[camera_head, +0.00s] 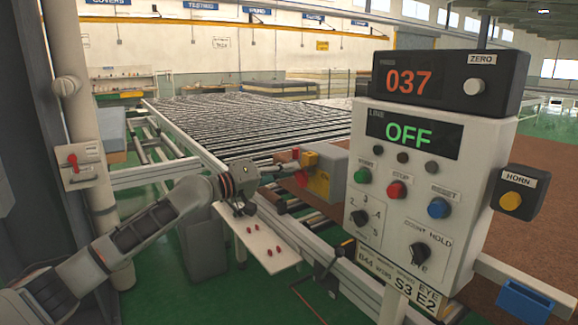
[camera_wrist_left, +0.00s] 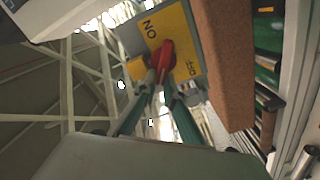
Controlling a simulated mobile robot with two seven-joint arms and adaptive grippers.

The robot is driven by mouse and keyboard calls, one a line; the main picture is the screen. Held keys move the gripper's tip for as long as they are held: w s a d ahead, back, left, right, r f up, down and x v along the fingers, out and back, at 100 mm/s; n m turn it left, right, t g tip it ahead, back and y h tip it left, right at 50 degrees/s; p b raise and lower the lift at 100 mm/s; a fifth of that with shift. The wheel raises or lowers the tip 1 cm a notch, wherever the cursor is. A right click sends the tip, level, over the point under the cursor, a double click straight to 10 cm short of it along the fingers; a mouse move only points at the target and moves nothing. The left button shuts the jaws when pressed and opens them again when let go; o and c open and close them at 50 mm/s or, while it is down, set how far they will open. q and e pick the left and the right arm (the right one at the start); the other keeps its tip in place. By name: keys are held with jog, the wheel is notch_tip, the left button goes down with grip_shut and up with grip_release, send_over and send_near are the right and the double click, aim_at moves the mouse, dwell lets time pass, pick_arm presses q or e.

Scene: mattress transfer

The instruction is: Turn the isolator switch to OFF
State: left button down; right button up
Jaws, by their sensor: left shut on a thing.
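The isolator switch (camera_head: 318,183) is a yellow-faced box with a red handle, beyond my left arm in the head view. In the left wrist view its yellow plate (camera_wrist_left: 181,30) carries the words ON and OFF, and the red handle (camera_wrist_left: 166,54) sits between them. My left gripper (camera_head: 290,168) is at the switch face. In the wrist view the left gripper (camera_wrist_left: 159,78) is shut on the red handle, with a finger on each side. The fingers hide part of the handle, so its exact setting is hard to tell. My right gripper is out of view.
A control panel (camera_head: 452,200) with an OFF display, buttons and knobs stands at the right. A white box with a red lever (camera_head: 72,162) is on a pipe at the left. A white shelf (camera_head: 262,240) lies below my gripper. A roller conveyor (camera_head: 250,120) stretches behind.

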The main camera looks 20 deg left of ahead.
pick_arm(q)
jog(key=n+p, duration=0.1)
jog(key=n, duration=0.1)
jog(key=f+n+p, duration=0.1)
jog(key=n, duration=0.1)
jog(key=n+p, duration=0.2)
jog(key=n, duration=0.1)
jog(key=shift+w+a+f, duration=0.2)
jog(key=shift+a+f, duration=0.05)
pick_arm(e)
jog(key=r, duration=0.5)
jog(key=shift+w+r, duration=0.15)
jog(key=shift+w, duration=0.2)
pick_arm(q)
jog(key=shift+f, duration=0.1)
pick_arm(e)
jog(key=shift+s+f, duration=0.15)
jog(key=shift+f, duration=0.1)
pick_arm(q)
jog(key=c, duration=2.1)
grip_release()
jog(key=shift+c, duration=0.2)
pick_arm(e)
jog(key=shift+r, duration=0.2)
pick_arm(q)
jog(key=shift+s, duration=0.1)
